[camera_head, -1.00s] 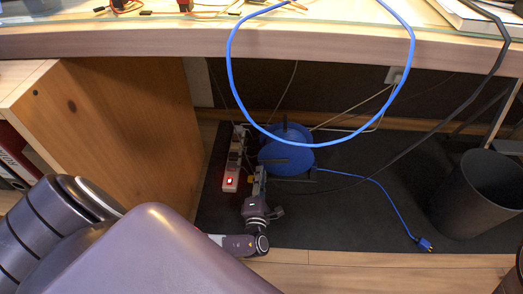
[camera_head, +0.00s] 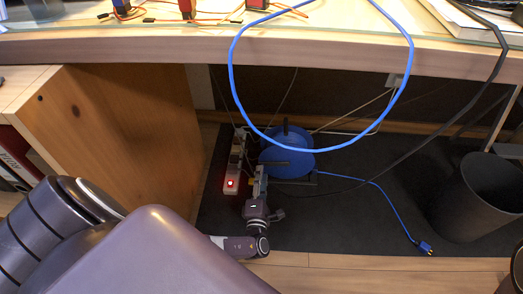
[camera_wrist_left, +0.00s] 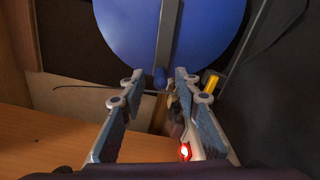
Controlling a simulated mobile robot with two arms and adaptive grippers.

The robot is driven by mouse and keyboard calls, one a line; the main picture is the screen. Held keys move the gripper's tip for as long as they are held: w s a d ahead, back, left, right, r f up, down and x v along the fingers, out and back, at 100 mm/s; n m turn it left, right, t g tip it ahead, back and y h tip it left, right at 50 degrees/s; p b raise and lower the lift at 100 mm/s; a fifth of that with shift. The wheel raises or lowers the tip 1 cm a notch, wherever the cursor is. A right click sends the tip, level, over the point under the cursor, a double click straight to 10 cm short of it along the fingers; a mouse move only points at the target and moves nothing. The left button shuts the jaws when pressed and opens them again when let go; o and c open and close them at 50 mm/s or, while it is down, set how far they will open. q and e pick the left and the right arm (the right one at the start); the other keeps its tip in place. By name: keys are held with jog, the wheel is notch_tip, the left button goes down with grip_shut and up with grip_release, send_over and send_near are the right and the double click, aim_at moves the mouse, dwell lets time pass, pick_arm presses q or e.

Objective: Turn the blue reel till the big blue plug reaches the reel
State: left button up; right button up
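The blue reel (camera_head: 296,164) stands on the dark mat under the desk; it also shows large in the left wrist view (camera_wrist_left: 120,30). A grey bar crosses its face, with a small blue knob (camera_wrist_left: 160,77) at its near end. My left gripper (camera_head: 262,174) is close to the reel's near left side. In the left wrist view its fingers (camera_wrist_left: 157,90) are apart, with the knob between or just beyond the tips and gaps on both sides. The blue plug (camera_head: 425,247) lies at the mat's front right, its blue cord running to the reel. My right gripper is not seen.
A power strip (camera_head: 233,172) with a red lit switch stands left of the reel. A black bin (camera_head: 480,198) is at the right. A wooden cabinet (camera_head: 120,120) is at the left. A blue cable (camera_head: 232,80) hangs from the desk in front of the reel.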

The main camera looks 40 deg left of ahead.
pick_arm(q)
jog(key=v, duration=0.7)
jog(key=shift+s, duration=0.25)
jog(key=shift+f, duration=0.1)
